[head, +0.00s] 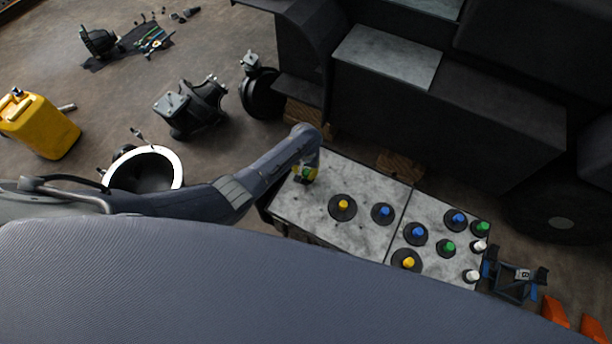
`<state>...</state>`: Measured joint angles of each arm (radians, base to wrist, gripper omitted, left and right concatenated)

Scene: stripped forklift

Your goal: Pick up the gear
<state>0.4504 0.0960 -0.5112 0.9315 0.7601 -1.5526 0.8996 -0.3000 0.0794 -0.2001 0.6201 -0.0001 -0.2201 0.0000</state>
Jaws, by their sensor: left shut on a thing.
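Several dark round gears with coloured knobs lie on a grey speckled tabletop (312,212). A gear with a yellow knob (342,206) and a smaller one with a blue knob (382,213) are on its left part. My left gripper (306,176) points down at the far left end of the tabletop. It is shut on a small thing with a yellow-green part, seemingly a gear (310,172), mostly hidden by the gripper. I cannot tell whether that thing touches the surface. My right gripper is out of view.
More gears, such as a green-knobbed one (447,247), and white pegs (473,275) fill the right part. A dark forklift body (450,110) stands behind the table. A yellow canister (40,125) and a white ring (172,160) are on the floor at left.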

